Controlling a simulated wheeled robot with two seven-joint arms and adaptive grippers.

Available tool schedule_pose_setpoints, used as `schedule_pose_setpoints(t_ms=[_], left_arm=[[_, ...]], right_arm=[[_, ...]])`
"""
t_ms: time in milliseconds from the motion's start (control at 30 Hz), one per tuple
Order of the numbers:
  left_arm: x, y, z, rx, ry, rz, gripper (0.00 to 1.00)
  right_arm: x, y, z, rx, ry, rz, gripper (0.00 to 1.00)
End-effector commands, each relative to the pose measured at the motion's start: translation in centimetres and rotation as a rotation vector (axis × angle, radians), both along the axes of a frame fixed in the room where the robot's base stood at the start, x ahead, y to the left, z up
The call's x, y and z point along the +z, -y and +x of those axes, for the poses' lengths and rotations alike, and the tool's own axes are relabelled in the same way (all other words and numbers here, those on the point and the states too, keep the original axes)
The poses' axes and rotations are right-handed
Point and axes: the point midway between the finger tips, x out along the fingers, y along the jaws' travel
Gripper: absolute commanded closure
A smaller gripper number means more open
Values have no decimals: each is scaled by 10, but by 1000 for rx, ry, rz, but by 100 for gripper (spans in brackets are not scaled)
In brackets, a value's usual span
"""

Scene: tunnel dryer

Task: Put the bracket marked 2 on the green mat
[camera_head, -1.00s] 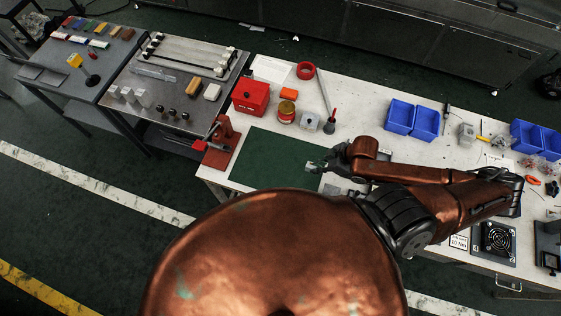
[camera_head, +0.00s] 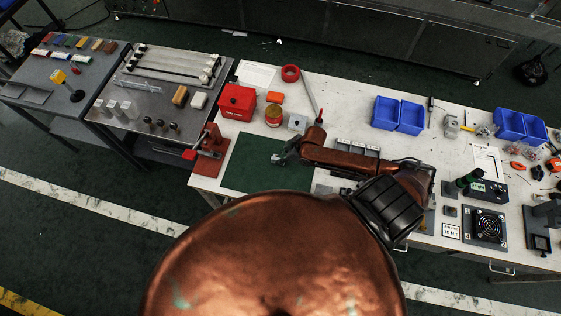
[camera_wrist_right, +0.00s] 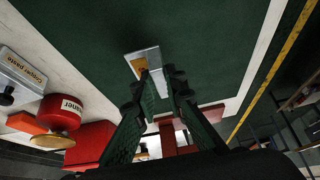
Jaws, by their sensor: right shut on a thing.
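The green mat (camera_head: 245,172) lies on the white bench, left of centre in the head view; it also fills much of the wrist view (camera_wrist_right: 215,35). My right gripper (camera_head: 278,158) is over the mat's right part. In the wrist view, the right gripper (camera_wrist_right: 158,82) is shut on a small silver bracket (camera_wrist_right: 146,62) with a yellowish face, held at the fingertips over the mat. I cannot read a number on it. I cannot tell whether it touches the mat. My left gripper is not in view.
A red vise (camera_head: 209,152) stands at the mat's left edge. Blue bins (camera_head: 398,115) are farther right. The mat's left part is clear.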

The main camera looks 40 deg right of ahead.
Motion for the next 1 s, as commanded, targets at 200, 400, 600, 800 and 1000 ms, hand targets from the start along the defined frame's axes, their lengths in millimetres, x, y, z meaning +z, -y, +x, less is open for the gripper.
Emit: schedule_pose_setpoints(t_ms=[200,400,600,800,1000], left_arm=[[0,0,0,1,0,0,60],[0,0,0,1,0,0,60],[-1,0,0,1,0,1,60],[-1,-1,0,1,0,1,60],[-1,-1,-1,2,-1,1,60]], right_arm=[[-28,-1,2,-1,1,2,100],[-31,0,1,1,3,0,100],[-34,0,1,0,2,0,100],[-33,0,1,0,0,0,75],[-33,0,1,0,1,0,72]])
